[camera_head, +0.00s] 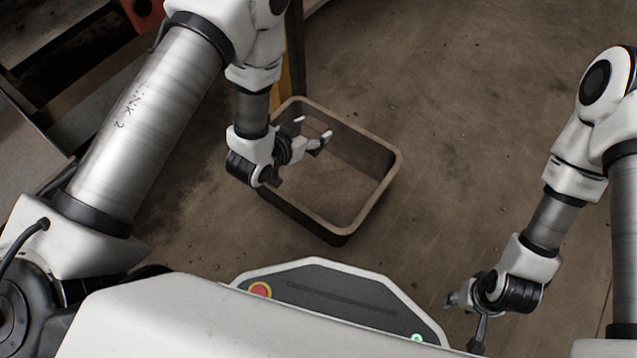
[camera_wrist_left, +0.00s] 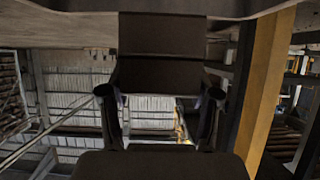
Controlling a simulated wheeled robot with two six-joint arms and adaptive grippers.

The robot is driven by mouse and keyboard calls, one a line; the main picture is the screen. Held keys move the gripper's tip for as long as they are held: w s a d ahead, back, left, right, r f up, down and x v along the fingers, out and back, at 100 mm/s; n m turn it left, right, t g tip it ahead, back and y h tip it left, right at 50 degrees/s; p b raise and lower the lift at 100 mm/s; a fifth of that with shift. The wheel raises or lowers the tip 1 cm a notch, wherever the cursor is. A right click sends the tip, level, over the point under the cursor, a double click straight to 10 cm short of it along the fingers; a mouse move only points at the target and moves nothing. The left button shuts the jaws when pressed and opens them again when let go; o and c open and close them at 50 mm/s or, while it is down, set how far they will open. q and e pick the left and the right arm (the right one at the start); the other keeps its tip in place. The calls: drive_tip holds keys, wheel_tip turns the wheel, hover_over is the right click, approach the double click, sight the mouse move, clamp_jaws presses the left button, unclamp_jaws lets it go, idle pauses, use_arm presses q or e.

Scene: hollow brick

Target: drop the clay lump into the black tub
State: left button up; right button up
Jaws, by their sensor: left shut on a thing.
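The tub (camera_head: 385,200) stands on the floor in the middle of the head view; it looks brown with a paler rim, not plainly black. My left gripper (camera_head: 314,129) is over its left part, with the fingers pointing in over the opening. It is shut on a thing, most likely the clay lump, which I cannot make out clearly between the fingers. In the left wrist view the two dark fingers (camera_wrist_left: 160,115) show apart. My right gripper (camera_head: 459,299) hangs low at the right, clear of the tub; whether it is open is unclear.
A yellow post (camera_wrist_left: 262,90) rises close to the tub's back left side. A dark metal bench (camera_head: 75,65) fills the upper left. The concrete floor (camera_head: 470,110) right of the tub is free.

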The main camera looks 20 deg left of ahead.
use_arm(q)
drive_tip(key=shift+f+b, duration=0.3)
drive_tip(key=shift+f, duration=0.5)
drive_tip(key=shift+r, duration=0.1)
use_arm(e)
drive_tip(key=shift+f, duration=0.7)
use_arm(q)
drive_tip(key=o, duration=1.3)
drive_tip(key=shift+o, duration=0.2)
drive_tip(key=v, duration=0.7)
drive_tip(key=shift+s, duration=0.25)
drive_tip(key=shift+a+r, duration=0.1)
drive_tip(key=shift+r, duration=0.05)
